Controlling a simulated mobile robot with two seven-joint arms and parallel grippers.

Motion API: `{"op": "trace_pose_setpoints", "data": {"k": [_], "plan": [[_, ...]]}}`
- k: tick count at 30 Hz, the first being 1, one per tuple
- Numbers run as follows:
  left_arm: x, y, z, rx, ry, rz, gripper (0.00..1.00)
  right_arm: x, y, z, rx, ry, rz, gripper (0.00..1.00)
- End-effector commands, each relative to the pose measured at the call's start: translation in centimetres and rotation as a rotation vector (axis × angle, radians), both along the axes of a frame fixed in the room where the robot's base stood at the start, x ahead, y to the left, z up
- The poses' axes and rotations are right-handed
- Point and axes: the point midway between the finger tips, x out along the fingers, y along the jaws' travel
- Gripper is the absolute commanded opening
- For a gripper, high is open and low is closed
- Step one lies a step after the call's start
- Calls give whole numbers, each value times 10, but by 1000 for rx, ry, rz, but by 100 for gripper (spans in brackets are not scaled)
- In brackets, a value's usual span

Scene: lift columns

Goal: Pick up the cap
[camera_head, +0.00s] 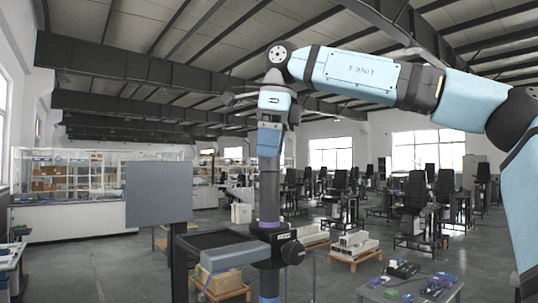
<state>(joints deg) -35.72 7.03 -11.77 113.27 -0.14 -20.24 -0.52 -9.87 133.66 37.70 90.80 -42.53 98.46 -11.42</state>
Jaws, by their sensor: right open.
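My right arm enters from the right, bends at a dark joint near the top middle, and hangs down to the wrist. My right gripper (268,150) is at the lower end, in front of or above the top of a dark upright column (268,185). It is open, but its fingertips are small and hard to separate from the column. I cannot single out the cap with certainty. My left gripper is not in view.
A grey panel (158,192) on a post and a black tray (215,239) stand left of the column. A low table (372,294) with several small items is at the lower right. Wooden pallets, chairs and desks stand farther back. Open floor lies at the left.

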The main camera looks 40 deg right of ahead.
Motion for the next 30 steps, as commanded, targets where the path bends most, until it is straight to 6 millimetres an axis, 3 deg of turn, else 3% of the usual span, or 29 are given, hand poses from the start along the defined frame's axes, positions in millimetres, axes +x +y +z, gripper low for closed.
{"op": "trace_pose_setpoints", "data": {"k": [4,11,18,19,30], "plan": [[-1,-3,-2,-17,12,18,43,1,1,-13,0,0,-1,73],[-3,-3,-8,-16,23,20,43,2,1,-14,0,-1,-2,73],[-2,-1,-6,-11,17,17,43,2,1,-14,-1,-1,-1,18],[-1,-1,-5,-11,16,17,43,2,1,-14,-1,-1,-1,14],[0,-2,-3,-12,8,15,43,2,1,-9,-2,-2,-3,14]]}}
